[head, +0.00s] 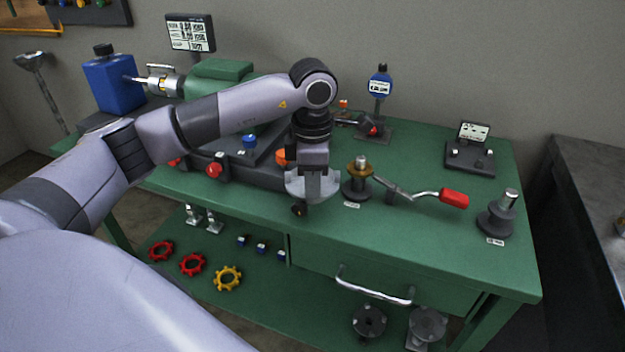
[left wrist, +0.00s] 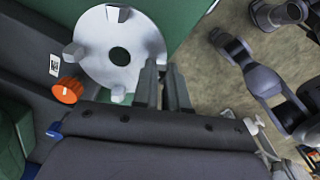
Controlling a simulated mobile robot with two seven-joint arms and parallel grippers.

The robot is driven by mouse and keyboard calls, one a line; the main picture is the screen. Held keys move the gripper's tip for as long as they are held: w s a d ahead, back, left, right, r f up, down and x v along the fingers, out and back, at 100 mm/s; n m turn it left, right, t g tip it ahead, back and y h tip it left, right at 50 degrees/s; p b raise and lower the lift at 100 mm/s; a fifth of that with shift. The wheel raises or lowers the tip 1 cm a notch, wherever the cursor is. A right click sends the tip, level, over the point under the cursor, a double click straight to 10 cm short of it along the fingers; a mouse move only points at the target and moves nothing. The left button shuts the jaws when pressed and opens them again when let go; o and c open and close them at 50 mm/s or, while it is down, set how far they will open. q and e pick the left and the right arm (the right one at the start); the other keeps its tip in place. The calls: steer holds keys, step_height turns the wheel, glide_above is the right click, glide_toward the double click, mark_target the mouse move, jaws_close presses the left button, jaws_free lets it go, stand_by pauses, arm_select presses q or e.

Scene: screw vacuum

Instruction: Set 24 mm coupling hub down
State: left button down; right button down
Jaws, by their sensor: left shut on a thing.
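The coupling hub, a silver disc with short lugs and a centre hole, shows in the left wrist view (left wrist: 146,52) and in the head view (head: 327,190). My left gripper (head: 314,176) points down at the bench's front edge and is shut on the hub. In the left wrist view its fingers (left wrist: 165,88) meet the disc's right-hand rim; the exact contact is hidden. In the head view the hub is partly hidden by the gripper, and I cannot tell whether it touches the bench. A size marking on it is not readable. My right gripper is not recognisable in view.
Right of the hub stand a dark post with a brass-coloured top (head: 358,186), a red-handled crank (head: 452,198) and a post on a round base (head: 497,218). Free green bench top (head: 430,240) lies before them. Below are a drawer handle (head: 372,293) and a shelf with star-shaped rings (head: 228,278).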

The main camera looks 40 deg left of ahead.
arm_select(q)
steer(key=c, duration=1.2)
jaws_free()
steer(key=shift+f, duration=0.1)
steer(key=shift+o, duration=0.2)
